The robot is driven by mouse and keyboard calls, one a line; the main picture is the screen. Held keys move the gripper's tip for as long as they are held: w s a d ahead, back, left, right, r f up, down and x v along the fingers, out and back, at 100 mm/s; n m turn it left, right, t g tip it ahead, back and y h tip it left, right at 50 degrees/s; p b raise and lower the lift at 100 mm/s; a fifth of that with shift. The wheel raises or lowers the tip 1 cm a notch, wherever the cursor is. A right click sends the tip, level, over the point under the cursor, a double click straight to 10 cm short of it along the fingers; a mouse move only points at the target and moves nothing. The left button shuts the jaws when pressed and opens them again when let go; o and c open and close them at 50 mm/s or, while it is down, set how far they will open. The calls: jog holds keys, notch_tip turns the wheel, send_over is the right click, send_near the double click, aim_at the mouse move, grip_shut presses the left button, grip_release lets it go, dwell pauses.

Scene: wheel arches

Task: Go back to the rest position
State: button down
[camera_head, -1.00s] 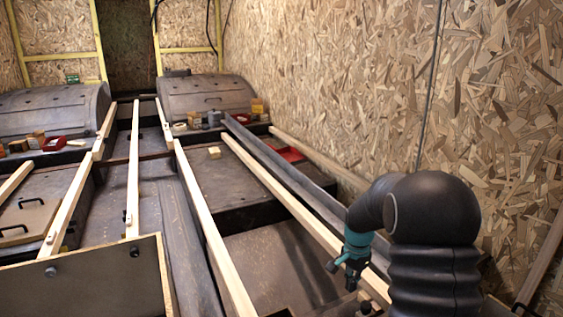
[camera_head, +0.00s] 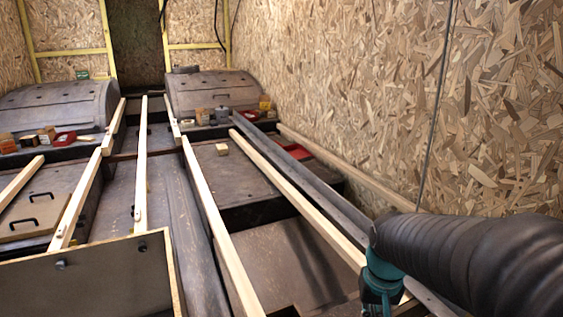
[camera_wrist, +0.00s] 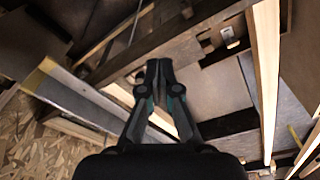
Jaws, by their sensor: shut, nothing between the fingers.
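My gripper (camera_wrist: 158,72) shows in the wrist view with its two fingers together and nothing between them. It hangs above the wooden rails and dark floor panels, apart from them as far as I can tell. In the head view my black-sleeved arm enters from the right edge, and its teal wrist part is at the lower right. The fingertips are cut off or hidden in that view.
Long pale wooden rails (camera_head: 218,235) run away from me over dark panels. Two wheel arches (camera_head: 208,92) stand at the back, with small boxes and red trays (camera_head: 297,151) near them. A chipboard wall (camera_head: 370,90) closes the right side. A small wooden block (camera_head: 222,149) lies on a panel.

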jog(key=s+a+r+n+t, duration=0.1)
jog(key=s+r+t, duration=0.3)
jog(key=s+r, duration=0.4)
jog(key=shift+s+a, duration=0.6)
jog(key=shift+s, duration=0.65)
jog(key=shift+r, duration=0.1)
